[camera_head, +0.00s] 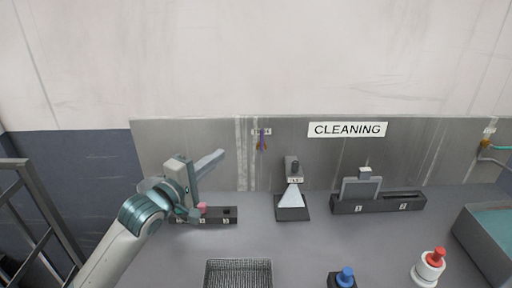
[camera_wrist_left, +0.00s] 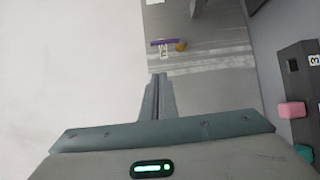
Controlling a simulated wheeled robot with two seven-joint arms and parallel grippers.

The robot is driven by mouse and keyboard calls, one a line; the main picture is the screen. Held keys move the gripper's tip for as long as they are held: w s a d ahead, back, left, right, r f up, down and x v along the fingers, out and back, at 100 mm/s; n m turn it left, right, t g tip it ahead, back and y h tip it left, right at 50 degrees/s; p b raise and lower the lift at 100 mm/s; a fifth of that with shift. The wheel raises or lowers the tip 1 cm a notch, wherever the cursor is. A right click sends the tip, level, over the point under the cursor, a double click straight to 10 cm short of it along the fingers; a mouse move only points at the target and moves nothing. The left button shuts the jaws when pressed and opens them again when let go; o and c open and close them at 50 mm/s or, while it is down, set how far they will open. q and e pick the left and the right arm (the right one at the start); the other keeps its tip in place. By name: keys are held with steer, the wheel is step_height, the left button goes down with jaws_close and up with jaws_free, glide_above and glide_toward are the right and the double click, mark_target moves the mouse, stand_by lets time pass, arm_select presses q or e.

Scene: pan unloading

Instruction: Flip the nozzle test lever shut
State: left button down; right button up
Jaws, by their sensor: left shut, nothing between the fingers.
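The nozzle test stand (camera_head: 293,208) is at the middle of the bench against the back panel, with a pale blue spray-shaped fan (camera_head: 291,196) below its dark upper part (camera_head: 292,165). I cannot make out for sure which part is the lever or how it is set. My left gripper (camera_head: 219,156) is shut and empty, raised above the bench to the left of the stand and apart from it. Its closed fingers (camera_wrist_left: 157,80) point up the left wrist view. My right gripper is not in view.
A numbered dark block (camera_head: 228,215) with a pink piece (camera_head: 202,207) lies below my left gripper. A purple and orange item (camera_head: 262,139) hangs on the panel. A wire basket (camera_head: 238,272), blue-topped button (camera_head: 345,277), red-topped bottle (camera_head: 430,266) and slotted holder (camera_head: 378,204) stand around.

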mark_target(262, 141)
arm_select(q)
steer(key=shift+f, duration=0.2)
steer(key=shift+w+d, duration=0.1)
steer(key=shift+w, duration=0.05)
steer(key=s+d+p+x, duration=0.1)
steer(key=p+x, duration=0.4)
steer(key=x, duration=0.7)
steer(key=shift+d, duration=0.9)
steer(key=shift+w, duration=0.15)
